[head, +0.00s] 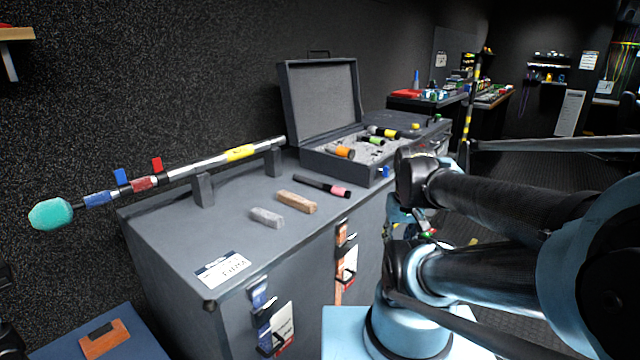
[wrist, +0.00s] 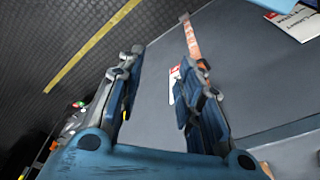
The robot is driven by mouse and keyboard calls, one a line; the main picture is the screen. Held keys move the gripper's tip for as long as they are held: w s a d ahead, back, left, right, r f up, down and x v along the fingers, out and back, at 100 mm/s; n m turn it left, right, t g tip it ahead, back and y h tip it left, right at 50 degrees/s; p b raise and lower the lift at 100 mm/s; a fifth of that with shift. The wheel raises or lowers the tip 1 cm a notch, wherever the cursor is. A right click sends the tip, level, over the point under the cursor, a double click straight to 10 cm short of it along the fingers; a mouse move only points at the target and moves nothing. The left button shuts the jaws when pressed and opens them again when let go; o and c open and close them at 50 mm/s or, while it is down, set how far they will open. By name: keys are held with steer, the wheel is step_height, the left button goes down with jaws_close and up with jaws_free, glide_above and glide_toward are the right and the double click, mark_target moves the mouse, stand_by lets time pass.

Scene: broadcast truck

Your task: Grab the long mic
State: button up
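A long pole mic (head: 195,170) with a turquoise foam head (head: 50,214) lies across two dark upright rests on the grey case top, at the left in the head view. Its foam end juts past the case's left edge. It has blue, red and yellow bands. A shorter black stick with a pink band (head: 322,186) lies flat on the same top. My gripper (wrist: 158,92) is open and empty in the wrist view, by the case's front side and the floor. The pole mic is not in the wrist view, so my gripper is well away from it.
The grey case (head: 180,242) also bears two small blocks, brown (head: 297,202) and grey (head: 267,217), a label (head: 223,269) and an open foam-lined box (head: 318,164). Tags hang on its front. A blue surface with an orange block (head: 104,338) is at lower left.

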steer(key=shift+w+d, duration=0.1)
steer(key=shift+w, duration=0.15)
steer(key=o, duration=0.3)
steer(key=shift+s+r, duration=0.1)
step_height(320, 180, up, 20)
steer(key=n+g, duration=0.2)
steer(key=n, duration=0.8)
glide_above(320, 185)
steer(key=w, duration=0.2)
steer(key=f, duration=1.7)
steer(key=shift+a, duration=0.25)
